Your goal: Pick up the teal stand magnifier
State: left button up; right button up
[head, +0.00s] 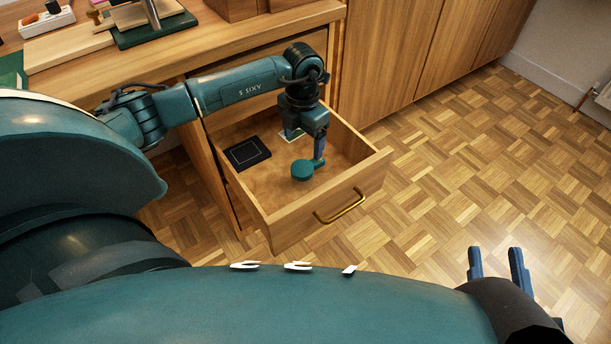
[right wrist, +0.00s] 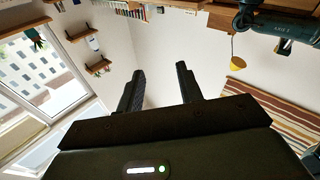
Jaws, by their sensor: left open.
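The teal stand magnifier (head: 302,171) lies in the open drawer, towards its front. Its round teal part shows clearly, with a short teal piece reaching right beneath my gripper. My left gripper (head: 319,152) points down into the drawer, directly over that right end. Its jaws are open, and one blue finger shows clearly. I cannot tell whether the finger touches the magnifier. My right gripper (head: 497,263) is open and empty over the parquet floor at lower right. Its two separated fingers also show in the right wrist view (right wrist: 160,85).
The wooden drawer (head: 330,213) has a brass handle. A black flat box (head: 247,153) lies at its left, and a pale card (head: 291,136) lies behind my left gripper. The desk top (head: 190,52) holds several items. Floor to the right is clear.

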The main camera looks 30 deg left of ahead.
aim_at(303, 166)
pick_arm(q)
notch_tip(303, 166, down, 6)
jog(key=shift+r+b, duration=0.15)
jog(key=shift+b, duration=0.7)
notch_tip(303, 166, down, 5)
jog(key=b, duration=0.2)
jog(key=shift+w+b, duration=0.1)
jog(key=shift+b, duration=0.25)
jog(key=c, duration=1.2)
pick_arm(e)
jog(key=shift+w+a+f+m+y, duration=0.1)
jog(key=shift+a+m+y, duration=0.3)
jog(key=shift+y, duration=0.1)
pick_arm(q)
jog(key=shift+o, duration=0.2)
jog(key=shift+r, duration=0.1)
